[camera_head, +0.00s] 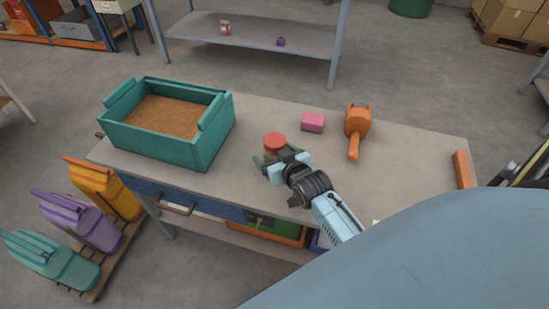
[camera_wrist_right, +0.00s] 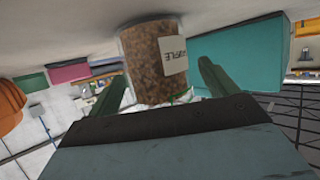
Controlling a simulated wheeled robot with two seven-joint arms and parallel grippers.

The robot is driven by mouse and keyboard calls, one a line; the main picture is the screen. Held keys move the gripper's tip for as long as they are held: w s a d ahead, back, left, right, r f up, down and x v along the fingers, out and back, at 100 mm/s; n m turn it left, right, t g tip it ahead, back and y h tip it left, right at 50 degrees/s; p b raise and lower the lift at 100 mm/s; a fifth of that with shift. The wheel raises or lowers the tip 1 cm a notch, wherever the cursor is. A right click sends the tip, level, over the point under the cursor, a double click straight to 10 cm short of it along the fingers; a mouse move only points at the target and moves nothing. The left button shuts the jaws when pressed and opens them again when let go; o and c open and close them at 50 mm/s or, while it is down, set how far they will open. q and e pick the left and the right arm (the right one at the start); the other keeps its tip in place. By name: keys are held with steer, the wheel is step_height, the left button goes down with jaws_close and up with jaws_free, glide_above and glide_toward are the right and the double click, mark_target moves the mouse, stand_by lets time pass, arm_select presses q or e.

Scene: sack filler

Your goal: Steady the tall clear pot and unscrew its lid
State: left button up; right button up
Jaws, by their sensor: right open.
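The clear pot (camera_wrist_right: 152,62) stands upright on the workbench, filled with brown granules and bearing a white printed label. Its red lid (camera_head: 275,141) sits on top in the head view, where my right gripper partly covers the body. The lid does not show in the wrist view. My right gripper (camera_head: 272,157) is low at the pot's near side. In the right wrist view its open green fingers (camera_wrist_right: 160,76) are on either side of the pot, with gaps visible. How deep the pot is between them I cannot tell. My left gripper is not in view.
A teal crate (camera_head: 205,151) of brown grain stands at the workbench's left end. A pink block (camera_head: 312,122) and an orange scoop-like tool (camera_head: 357,124) lie behind and right of the pot. An orange bar (camera_head: 463,169) is at the right edge. The bench (camera_head: 410,165) is clear between them.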

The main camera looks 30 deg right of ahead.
mark_target(274, 139)
steer(key=shift+w+f, duration=0.15)
steer(key=shift+w, duration=0.2)
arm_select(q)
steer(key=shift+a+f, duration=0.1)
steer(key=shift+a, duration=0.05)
arm_select(e)
steer(key=shift+c, duration=0.5)
steer(key=c, duration=0.7)
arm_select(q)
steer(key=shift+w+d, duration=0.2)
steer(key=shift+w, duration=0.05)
arm_select(e)
steer(key=c, duration=0.3)
steer(key=shift+d+r, duration=0.1)
steer(key=shift+r, duration=0.4)
step_height(274, 139, up, 9)
steer(key=p, duration=0.3)
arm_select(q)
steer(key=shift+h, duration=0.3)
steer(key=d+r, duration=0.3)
arm_select(e)
steer(key=shift+r, duration=0.1)
